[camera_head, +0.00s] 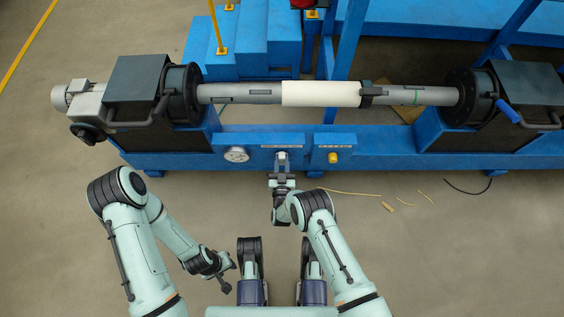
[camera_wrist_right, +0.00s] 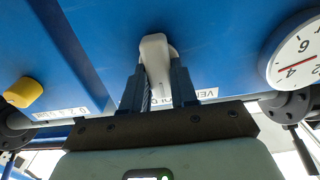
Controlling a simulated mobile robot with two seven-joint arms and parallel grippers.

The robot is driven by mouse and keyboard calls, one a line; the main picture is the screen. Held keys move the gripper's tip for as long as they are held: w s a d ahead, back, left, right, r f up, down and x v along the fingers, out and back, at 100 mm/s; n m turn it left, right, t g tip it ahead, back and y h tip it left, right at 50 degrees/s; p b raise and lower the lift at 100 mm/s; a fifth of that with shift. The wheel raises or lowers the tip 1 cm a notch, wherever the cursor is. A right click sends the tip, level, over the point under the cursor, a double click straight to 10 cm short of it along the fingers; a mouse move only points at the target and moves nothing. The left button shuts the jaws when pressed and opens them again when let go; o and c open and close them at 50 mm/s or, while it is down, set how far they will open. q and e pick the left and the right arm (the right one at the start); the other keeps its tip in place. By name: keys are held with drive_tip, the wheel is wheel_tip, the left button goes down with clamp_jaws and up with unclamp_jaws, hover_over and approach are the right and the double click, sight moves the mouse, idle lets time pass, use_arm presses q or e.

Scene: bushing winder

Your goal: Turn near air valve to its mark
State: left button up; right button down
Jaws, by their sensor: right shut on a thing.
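The near air valve's pale grey lever (camera_wrist_right: 155,65) stands out from the blue front panel in the right wrist view. In the head view the valve (camera_head: 282,156) is a small light piece at the panel's middle. My right gripper (camera_head: 282,172) reaches it from the front and is shut on the lever. Its two dark fingers (camera_wrist_right: 160,88) stand on either side of the lever in the wrist view and cover part of it. The valve's mark cannot be made out. My left gripper (camera_head: 228,277) hangs low over the floor, empty, its fingers apart.
A round white gauge (camera_head: 236,154) sits left of the valve and a yellow knob (camera_head: 333,157) sits right. Above runs a long grey shaft (camera_head: 244,93) with a white sleeve (camera_head: 320,94). A thin cord (camera_head: 350,191) and scraps (camera_head: 388,207) lie on the floor.

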drive_tip(key=shift+w+r, duration=0.15)
idle(0.3)
drive_tip(key=c, duration=0.9)
unclamp_jaws()
